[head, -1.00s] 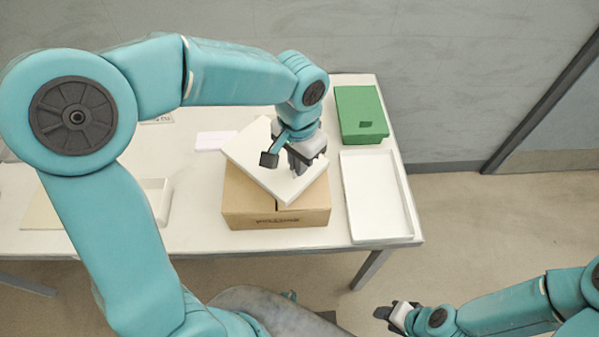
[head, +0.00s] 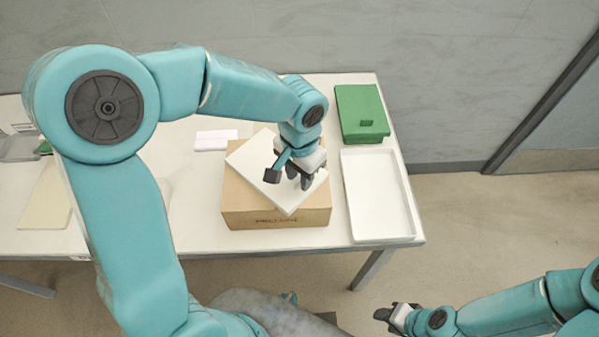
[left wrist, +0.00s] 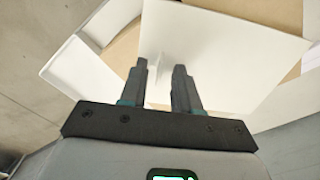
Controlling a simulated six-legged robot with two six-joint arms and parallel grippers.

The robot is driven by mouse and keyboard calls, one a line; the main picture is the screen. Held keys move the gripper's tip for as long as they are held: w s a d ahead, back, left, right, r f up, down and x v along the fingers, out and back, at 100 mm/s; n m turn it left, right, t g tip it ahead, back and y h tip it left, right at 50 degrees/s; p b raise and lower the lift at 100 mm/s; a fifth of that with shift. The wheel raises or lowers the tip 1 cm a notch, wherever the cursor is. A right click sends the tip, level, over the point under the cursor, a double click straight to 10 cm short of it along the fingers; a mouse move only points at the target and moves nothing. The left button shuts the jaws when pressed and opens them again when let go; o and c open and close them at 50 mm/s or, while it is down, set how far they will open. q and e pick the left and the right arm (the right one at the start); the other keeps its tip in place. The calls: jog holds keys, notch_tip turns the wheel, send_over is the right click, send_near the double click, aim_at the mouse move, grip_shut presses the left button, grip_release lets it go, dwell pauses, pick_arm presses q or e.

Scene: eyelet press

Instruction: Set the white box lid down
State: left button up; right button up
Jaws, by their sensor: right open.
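The white box lid (head: 262,163) is a flat square panel lying askew over the brown carton (head: 275,220), turned relative to it. Whether it rests fully on the carton cannot be seen. My left gripper (head: 301,186) is at the lid's right part, pointing down. In the left wrist view, my left gripper's fingers (left wrist: 163,68) stand apart over the lid (left wrist: 220,60). A thin white tab (left wrist: 160,66) on the lid shows between the fingertips, with a gap seen beside it. My right gripper (head: 386,315) is open and empty, low at the right, away from the table.
A white shallow tray (head: 411,225) lies right of the carton on the table (head: 190,240). A green box (head: 360,112) stands behind the tray. A small white block (head: 215,140) lies behind the carton on the left. A beige sheet (head: 45,205) lies at far left.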

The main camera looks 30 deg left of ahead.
pick_arm(q)
jog(key=shift+r, duration=0.1)
jog(key=shift+r+p, duration=0.4)
jog(key=shift+p, duration=0.1)
notch_tip(320, 180, up, 12)
jog(key=shift+p, duration=0.35)
jog(key=shift+f, duration=0.1)
